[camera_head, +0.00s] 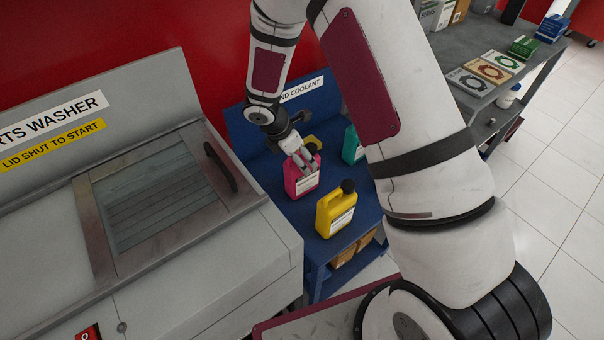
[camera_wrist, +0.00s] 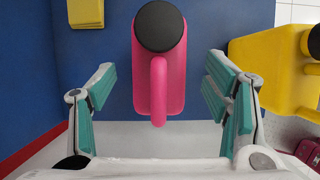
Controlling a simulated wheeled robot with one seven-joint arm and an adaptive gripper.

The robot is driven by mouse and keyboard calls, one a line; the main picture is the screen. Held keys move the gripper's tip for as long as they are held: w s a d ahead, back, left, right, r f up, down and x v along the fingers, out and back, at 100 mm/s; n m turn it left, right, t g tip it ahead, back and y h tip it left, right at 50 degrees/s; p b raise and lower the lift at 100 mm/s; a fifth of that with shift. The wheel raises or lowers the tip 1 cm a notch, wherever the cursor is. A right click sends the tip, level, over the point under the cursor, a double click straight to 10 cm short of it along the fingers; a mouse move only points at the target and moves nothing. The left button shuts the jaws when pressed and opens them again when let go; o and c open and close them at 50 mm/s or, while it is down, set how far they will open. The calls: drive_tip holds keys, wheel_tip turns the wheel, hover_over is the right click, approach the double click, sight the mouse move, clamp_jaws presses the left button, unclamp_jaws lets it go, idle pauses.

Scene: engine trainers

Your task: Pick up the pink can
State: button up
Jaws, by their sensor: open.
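The pink can (camera_head: 301,180) stands upright on a blue bench, with a white label on its front. In the wrist view the pink can (camera_wrist: 159,70) shows from above, with a black round cap and a pink handle bar. My gripper (camera_head: 303,163) is over the can in the head view and hides part of its top. In the wrist view my gripper (camera_wrist: 163,84) is open, with one finger on each side of the can. Gaps show between the can and both fingers.
A yellow can (camera_head: 337,209) with a black cap stands close at the right, near the right finger. A teal can (camera_head: 352,145) stands behind. The blue bench (camera_head: 285,207) borders a grey parts washer (camera_head: 200,255) at the left. Another yellow item (camera_head: 313,143) lies behind the pink can.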

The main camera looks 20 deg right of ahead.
sight(302, 158)
drive_tip(key=x, duration=0.3)
drive_tip(key=shift+f, duration=0.2)
clamp_jaws()
drive_tip(key=shift+w+r, duration=0.1)
drive_tip(key=shift+r, duration=0.1)
